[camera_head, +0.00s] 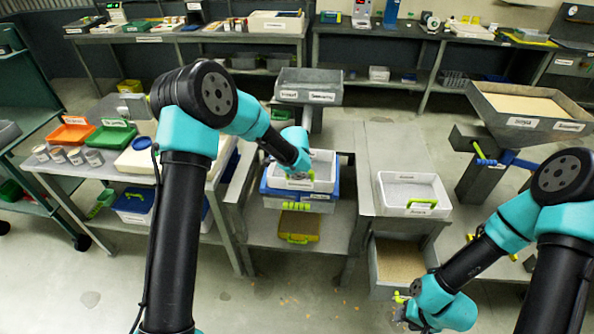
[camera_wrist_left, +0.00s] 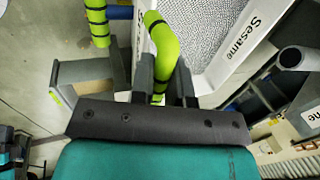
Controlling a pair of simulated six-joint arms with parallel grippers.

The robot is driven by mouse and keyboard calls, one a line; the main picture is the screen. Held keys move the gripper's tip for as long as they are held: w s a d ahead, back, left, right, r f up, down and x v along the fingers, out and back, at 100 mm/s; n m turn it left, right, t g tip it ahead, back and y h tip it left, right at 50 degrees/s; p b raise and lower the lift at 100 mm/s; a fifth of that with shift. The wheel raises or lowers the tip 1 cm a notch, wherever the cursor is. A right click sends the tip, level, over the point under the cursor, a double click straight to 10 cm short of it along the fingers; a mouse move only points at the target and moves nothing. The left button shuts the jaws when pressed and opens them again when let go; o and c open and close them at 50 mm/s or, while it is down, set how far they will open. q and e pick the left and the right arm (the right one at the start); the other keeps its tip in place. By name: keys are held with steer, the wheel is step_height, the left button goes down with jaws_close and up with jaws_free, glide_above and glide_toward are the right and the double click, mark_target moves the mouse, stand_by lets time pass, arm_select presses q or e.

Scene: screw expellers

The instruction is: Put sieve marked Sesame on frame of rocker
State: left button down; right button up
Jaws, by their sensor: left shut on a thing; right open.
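A white sieve (camera_head: 322,172) with a grey mesh floor sits in the middle of the head view, at a blue frame (camera_head: 266,187) above a pale box. In the left wrist view the white sieve (camera_wrist_left: 205,35) carries the label "Sesame". My left gripper (camera_wrist_left: 160,85) is shut on its green handle (camera_wrist_left: 160,50); in the head view the left gripper (camera_head: 298,172) partly covers the sieve. I cannot tell whether the sieve rests on the blue frame or hangs just above it. My right gripper (camera_head: 403,299) is open, low at the right, apart from the sieve.
A second white sieve (camera_head: 412,192) with a green handle lies on the grey stand to the right. A grey hopper (camera_head: 308,86) stands behind the middle, and a wide tray (camera_head: 528,108) stands at the right. A yellow-green tray (camera_head: 299,226) lies on the shelf below.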

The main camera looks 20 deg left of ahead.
arm_select(q)
steer(key=shift+w+a+f, duration=0.1)
steer(key=shift+w+a, duration=0.1)
steer(key=shift+w, duration=0.5)
steer(key=shift+w+a+f, duration=0.1)
steer(key=shift+w+a, duration=0.1)
steer(key=shift+w, duration=0.45)
steer(key=shift+w+a, duration=0.2)
steer(key=shift+w, duration=0.5)
steer(key=shift+w+a, duration=0.1)
steer(key=shift+w, duration=0.2)
steer(key=shift+f, duration=1.8)
steer(key=c, duration=1.1)
jaws_free()
steer(key=v, duration=1.2)
